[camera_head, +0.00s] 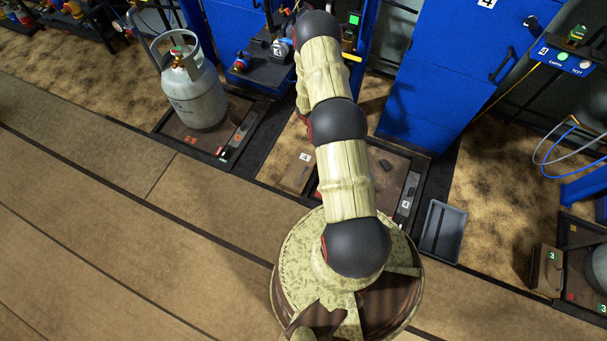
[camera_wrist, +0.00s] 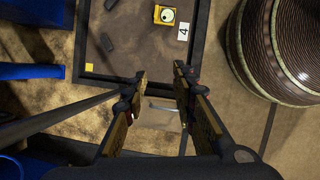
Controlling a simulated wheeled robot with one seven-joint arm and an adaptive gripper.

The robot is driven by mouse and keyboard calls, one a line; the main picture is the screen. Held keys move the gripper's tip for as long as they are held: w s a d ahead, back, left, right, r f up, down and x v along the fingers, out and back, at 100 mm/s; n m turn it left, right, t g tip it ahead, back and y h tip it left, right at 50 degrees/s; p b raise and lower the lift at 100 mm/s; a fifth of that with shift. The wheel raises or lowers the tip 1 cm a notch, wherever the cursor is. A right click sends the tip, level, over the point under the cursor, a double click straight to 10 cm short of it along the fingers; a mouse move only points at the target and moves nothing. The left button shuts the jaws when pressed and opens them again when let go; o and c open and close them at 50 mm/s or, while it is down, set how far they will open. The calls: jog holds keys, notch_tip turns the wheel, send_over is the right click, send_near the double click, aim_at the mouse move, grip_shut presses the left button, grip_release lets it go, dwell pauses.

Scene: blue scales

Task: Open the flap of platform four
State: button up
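Platform four (camera_head: 385,178) is a dark framed, brown plate on the floor, partly hidden behind my arm in the head view. Its brown flap (camera_head: 298,174) lies at its left end, with a white "4" tag beside it, and looks flat. The platform also fills the upper wrist view (camera_wrist: 122,45). There my gripper (camera_wrist: 159,72) reaches over its near frame edge, fingers apart and empty. A pale panel, probably the flap (camera_wrist: 160,117), shows between and below the fingers; I cannot tell whether anything touches it. In the head view my gripper is hidden by the arm.
A grey gas cylinder (camera_head: 195,95) stands on the platform to the left. A grey tray (camera_head: 442,231) lies right of platform four. Blue cabinets (camera_head: 455,75) stand behind. Platform three, with its flap (camera_head: 547,270), is at the right. The brown floor at front left is clear.

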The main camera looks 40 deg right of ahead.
jog(key=a+f+n+t+y, duration=0.25)
jog(key=f+n, duration=0.65)
jog(key=f, duration=1.6)
jog(key=w+a+n+t+y, duration=0.1)
jog(key=w+a+n+t, duration=0.2)
jog(key=w+n, duration=0.5)
jog(key=shift+m, duration=0.5)
jog(key=shift+w+a+f+b, duration=0.1)
jog(key=shift+w+f+b, duration=0.25)
jog(key=shift+f+b, duration=0.7)
jog(key=shift+w+d+f+b, duration=0.1)
jog(key=shift+w+f+b, duration=0.35)
jog(key=shift+f, duration=0.95)
jog(key=shift+w+a+f+b, duration=0.1)
jog(key=shift+w+f+b, duration=0.1)
jog(key=shift+f+b, duration=0.9)
jog(key=shift+f, duration=0.15)
jog(key=shift+c, duration=1.2)
jog(key=c, duration=0.4)
grip_shut()
